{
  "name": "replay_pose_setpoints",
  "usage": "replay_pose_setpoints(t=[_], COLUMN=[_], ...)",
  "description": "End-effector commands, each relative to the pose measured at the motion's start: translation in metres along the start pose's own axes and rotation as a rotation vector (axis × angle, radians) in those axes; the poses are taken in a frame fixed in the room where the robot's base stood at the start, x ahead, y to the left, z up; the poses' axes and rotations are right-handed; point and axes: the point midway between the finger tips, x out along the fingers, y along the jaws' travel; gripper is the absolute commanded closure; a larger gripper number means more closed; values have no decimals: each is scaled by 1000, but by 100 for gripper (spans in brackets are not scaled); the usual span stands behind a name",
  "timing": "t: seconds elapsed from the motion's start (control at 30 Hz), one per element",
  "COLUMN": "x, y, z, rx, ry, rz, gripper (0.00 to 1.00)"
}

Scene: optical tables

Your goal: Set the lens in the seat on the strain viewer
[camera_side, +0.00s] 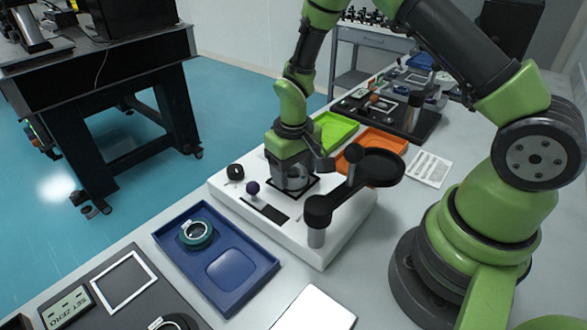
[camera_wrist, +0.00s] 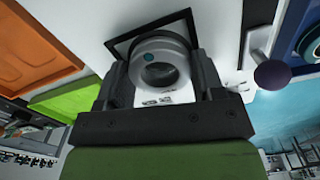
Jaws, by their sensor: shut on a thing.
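The strain viewer is a white box (camera_side: 330,232) on the bench, with a black square frame (camera_side: 312,188) on its top that I take as the seat. The frame also shows in the wrist view (camera_wrist: 118,47). My gripper (camera_side: 294,180) points down over this frame. In the wrist view my gripper (camera_wrist: 161,68) is shut on the lens, a grey ring-mounted piece (camera_wrist: 158,47) with a teal dot. The lens lies between the two fingers, over or within the frame's outline. Whether its underside touches the seat cannot be told. In the side view the fingers mostly hide the lens.
A black swing arm with a round dish (camera_side: 377,166) stands over the viewer's right side, close to my gripper. A purple knob (camera_side: 252,187) and a black knob (camera_side: 235,172) are left. A blue tray (camera_side: 243,290) holds a teal ring (camera_side: 197,234). Green (camera_side: 337,130) and orange (camera_side: 384,142) trays lie behind.

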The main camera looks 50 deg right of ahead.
Motion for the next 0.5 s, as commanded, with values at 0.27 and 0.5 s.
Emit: replay_pose_setpoints(t=[0.27, 0.5], x=[1, 3], y=[0, 0], z=[0, 0], rx=[0, 0], ry=[1, 1], rz=[0, 0], gripper=[63, 13])
